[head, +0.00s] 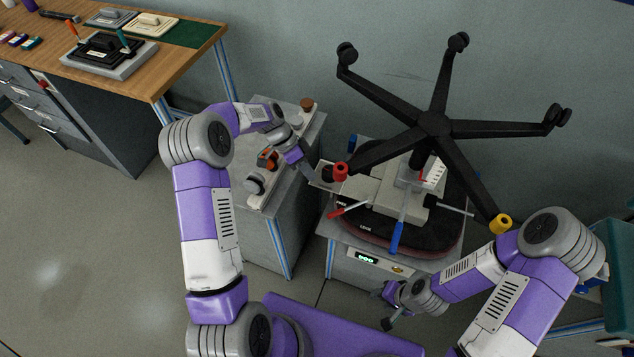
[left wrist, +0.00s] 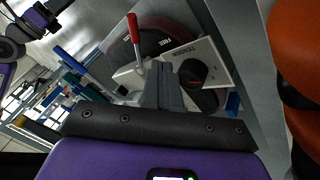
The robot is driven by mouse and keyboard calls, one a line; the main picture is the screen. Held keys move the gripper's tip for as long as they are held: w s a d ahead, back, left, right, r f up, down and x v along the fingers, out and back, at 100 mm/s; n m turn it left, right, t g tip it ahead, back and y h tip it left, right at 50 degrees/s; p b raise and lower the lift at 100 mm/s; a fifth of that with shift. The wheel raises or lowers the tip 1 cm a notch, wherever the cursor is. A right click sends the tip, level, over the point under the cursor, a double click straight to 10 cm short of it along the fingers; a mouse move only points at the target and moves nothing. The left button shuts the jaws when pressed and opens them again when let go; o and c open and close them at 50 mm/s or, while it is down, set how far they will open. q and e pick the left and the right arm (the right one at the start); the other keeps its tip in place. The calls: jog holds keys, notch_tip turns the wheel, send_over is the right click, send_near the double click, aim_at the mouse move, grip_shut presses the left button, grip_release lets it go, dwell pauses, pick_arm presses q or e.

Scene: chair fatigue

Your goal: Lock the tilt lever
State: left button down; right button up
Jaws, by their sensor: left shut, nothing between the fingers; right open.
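An upside-down office chair has its mechanism (head: 378,190) facing up. A red-handled lever (head: 348,210) sticks out at its left, near "LOCK" lettering on the board; the left wrist view shows its red grip (left wrist: 134,28) too. My left gripper (head: 312,174) is shut and empty by the white plate at the mechanism's left, apart from the red grip. My right gripper (head: 384,308) is open and empty, below the table front.
The chair's black five-star base (head: 437,124) spreads above the mechanism, with a red caster (head: 340,172) close to my left gripper and a yellow caster (head: 500,224) near my right arm. A grey cabinet (head: 290,225) stands left. A wooden workbench (head: 180,50) is at the back left.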

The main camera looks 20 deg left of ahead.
pick_arm(q)
jog(key=x, duration=0.3)
jog(key=s+b+x, duration=0.1)
jog(key=x, duration=0.2)
jog(key=b+x, duration=0.1)
jog(key=x, duration=0.3)
jog(key=shift+s+d+r, duration=0.25)
jog(key=shift+s+d, duration=0.05)
jog(key=shift+d, duration=0.15)
jog(key=shift+s+d+f, duration=0.15)
jog(key=shift+s+d, duration=0.35)
jog(key=shift+s, duration=0.05)
pick_arm(e)
jog(key=shift+f, duration=1.2)
pick_arm(q)
jog(key=shift+d, duration=0.1)
